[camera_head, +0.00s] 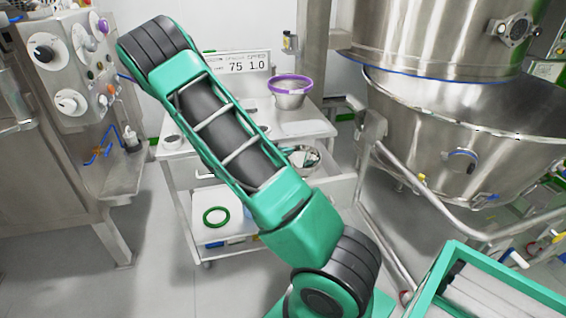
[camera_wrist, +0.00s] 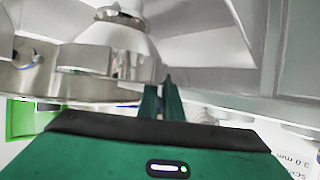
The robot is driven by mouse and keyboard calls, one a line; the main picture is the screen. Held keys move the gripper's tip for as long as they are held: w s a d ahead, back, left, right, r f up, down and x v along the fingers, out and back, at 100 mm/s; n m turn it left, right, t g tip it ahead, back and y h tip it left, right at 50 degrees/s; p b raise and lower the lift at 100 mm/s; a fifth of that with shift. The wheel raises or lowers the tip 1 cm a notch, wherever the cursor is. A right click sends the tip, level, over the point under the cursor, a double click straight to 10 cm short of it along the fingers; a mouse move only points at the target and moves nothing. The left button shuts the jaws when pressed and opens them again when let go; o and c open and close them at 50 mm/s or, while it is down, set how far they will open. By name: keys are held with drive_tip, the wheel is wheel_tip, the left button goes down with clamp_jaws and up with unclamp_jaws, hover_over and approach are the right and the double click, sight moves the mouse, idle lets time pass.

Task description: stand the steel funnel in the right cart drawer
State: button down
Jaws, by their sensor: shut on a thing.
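The steel funnel (camera_wrist: 125,38) shows at the upper left of the wrist view as a shiny cone-shaped body, close beyond my fingertips. My gripper (camera_wrist: 162,88) is shut on it; the exact contact is hard to make out. In the head view a round steel piece, seemingly the funnel (camera_head: 304,157), shows just right of my forearm, at the pulled-out right cart drawer (camera_head: 338,188). Pale drawer walls (camera_wrist: 215,50) surround the funnel in the wrist view. I cannot tell whether its base touches the drawer floor.
A green ring (camera_head: 216,216) lies on the lower shelf. A large steel vessel (camera_head: 430,110) with tubular rails stands close right. A control cabinet (camera_head: 60,150) stands left.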

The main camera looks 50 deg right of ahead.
drive_tip(key=shift+f, duration=2.1)
drive_tip(key=c, duration=1.9)
unclamp_jaws()
drive_tip(key=v, duration=1.2)
drive_tip(key=s+a+r+n+g+y, duration=0.1)
drive_tip(key=s+r+g+y, duration=0.15)
drive_tip(key=s, duration=0.35)
drive_tip(key=s+a+r+g+y, duration=0.1)
drive_tip(key=s+r+g+y, duration=0.1)
drive_tip(key=s+y, duration=0.35)
drive_tip(key=s+a+r+n+t+y, duration=0.1)
drive_tip(key=s+a+r+n+y, duration=0.1)
drive_tip(key=s+a+r+n, duration=0.2)
drive_tip(key=s+a+r+n+t+y, duration=0.1)
drive_tip(key=s+a+r+n+y, duration=0.2)
drive_tip(key=s+a+r, duration=0.3)
drive_tip(key=s+a+n, duration=0.1)
drive_tip(key=s, duration=0.3)
drive_tip(key=shift+s+a+r, duration=0.2)
drive_tip(key=shift+s+a, duration=0.15)
